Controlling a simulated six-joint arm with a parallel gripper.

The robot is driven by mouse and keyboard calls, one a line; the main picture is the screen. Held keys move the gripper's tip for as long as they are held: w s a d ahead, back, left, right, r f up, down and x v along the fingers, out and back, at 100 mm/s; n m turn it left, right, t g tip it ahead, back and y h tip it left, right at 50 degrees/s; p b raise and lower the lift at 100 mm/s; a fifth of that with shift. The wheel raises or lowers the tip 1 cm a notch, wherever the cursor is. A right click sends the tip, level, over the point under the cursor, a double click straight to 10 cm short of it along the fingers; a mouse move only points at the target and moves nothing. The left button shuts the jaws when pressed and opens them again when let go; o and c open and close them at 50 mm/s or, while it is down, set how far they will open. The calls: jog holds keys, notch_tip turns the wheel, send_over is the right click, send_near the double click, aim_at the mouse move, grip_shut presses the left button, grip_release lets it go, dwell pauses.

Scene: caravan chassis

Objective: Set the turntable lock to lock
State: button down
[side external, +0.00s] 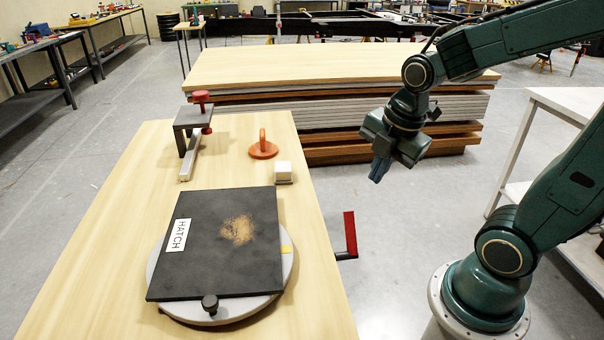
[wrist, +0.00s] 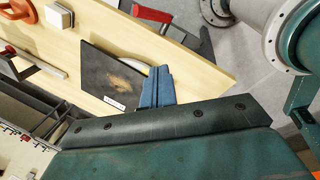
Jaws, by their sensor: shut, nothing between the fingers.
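A round grey turntable (side external: 213,311) lies on the wooden bench, with a yellow mark (side external: 286,250) near its right rim. A black square hatch panel (side external: 205,245) with a white HATCH label covers most of it. A black knob (side external: 210,303) stands at the panel's near edge. A red-handled lever (side external: 350,234) sticks out past the bench's right edge, its handle upright; it also shows in the wrist view (wrist: 150,14). I cannot tell whether the lever or the knob is the lock. My gripper (side external: 377,174) is shut and empty, in the air right of the bench; its blue fingers (wrist: 157,80) show in the wrist view.
A clamp with a red knob (side external: 201,97), an orange suction handle (side external: 263,149) and a small white block (side external: 283,171) stand on the bench's far part. Stacked boards (side external: 330,77) lie behind. Floor is clear between the bench and my base.

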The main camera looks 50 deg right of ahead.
jog(key=w+d+f+n+g, duration=0.1)
jog(key=d+f+n, duration=0.2)
jog(key=f+n, duration=0.3)
jog(key=n, duration=0.4)
jog(key=shift+w+d+f+g, duration=0.2)
jog(key=shift+w+f+g, duration=0.1)
jog(key=shift+w, duration=0.05)
jog(key=shift+f, duration=0.15)
send_over(353, 230)
jog(key=s+a, duration=0.2)
jog(key=s, duration=0.1)
notch_tip(353, 230, down, 10)
jog(key=shift+w+d+f, duration=1)
jog(key=shift+w+f, duration=0.05)
jog(key=shift+w, duration=0.2)
